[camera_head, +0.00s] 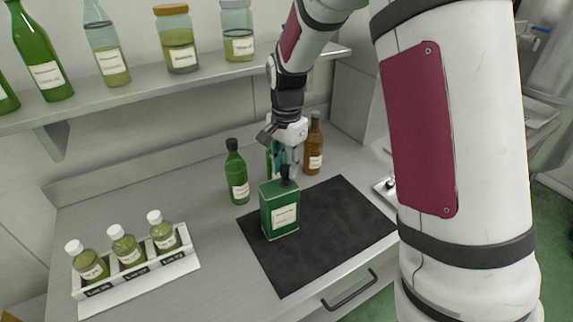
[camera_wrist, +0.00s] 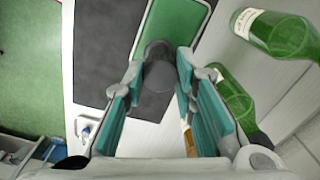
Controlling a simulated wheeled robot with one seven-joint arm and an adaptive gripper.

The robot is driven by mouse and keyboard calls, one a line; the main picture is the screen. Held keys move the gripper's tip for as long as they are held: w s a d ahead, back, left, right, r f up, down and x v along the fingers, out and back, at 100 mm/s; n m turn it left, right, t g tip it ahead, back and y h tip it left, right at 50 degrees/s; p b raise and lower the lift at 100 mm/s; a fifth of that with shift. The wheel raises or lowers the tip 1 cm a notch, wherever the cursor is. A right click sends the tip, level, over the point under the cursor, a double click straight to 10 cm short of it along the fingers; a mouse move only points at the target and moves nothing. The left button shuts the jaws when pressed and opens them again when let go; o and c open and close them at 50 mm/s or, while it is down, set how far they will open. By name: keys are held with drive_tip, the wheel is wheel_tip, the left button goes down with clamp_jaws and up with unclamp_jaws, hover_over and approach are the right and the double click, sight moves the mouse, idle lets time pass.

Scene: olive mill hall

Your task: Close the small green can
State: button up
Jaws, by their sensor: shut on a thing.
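The small green can (camera_head: 280,212), a rectangular tin with a white label, stands upright on the dark mat (camera_head: 335,222). Its green top (camera_wrist: 178,25) shows in the wrist view. My gripper (camera_head: 288,168) is above the can, pointing down. Its fingers are shut on a dark round cap (camera_head: 287,182), which also shows between the fingertips in the wrist view (camera_wrist: 158,72). The cap is at the can's top, toward the back. The fingers and cap hide the can's opening, and I cannot tell whether the cap is seated.
A green bottle (camera_head: 237,175) stands left of the can, another behind my gripper, and a brown bottle (camera_head: 314,148) behind right. A white rack (camera_head: 135,270) holds three small bottles at left. A shelf (camera_head: 150,88) with bottles hangs above. The mat's right side is clear.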

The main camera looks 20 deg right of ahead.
drive_tip(key=shift+f, duration=1.2)
idle(2.5)
drive_tip(key=o, duration=1.1)
drive_tip(key=shift+c, duration=1.3)
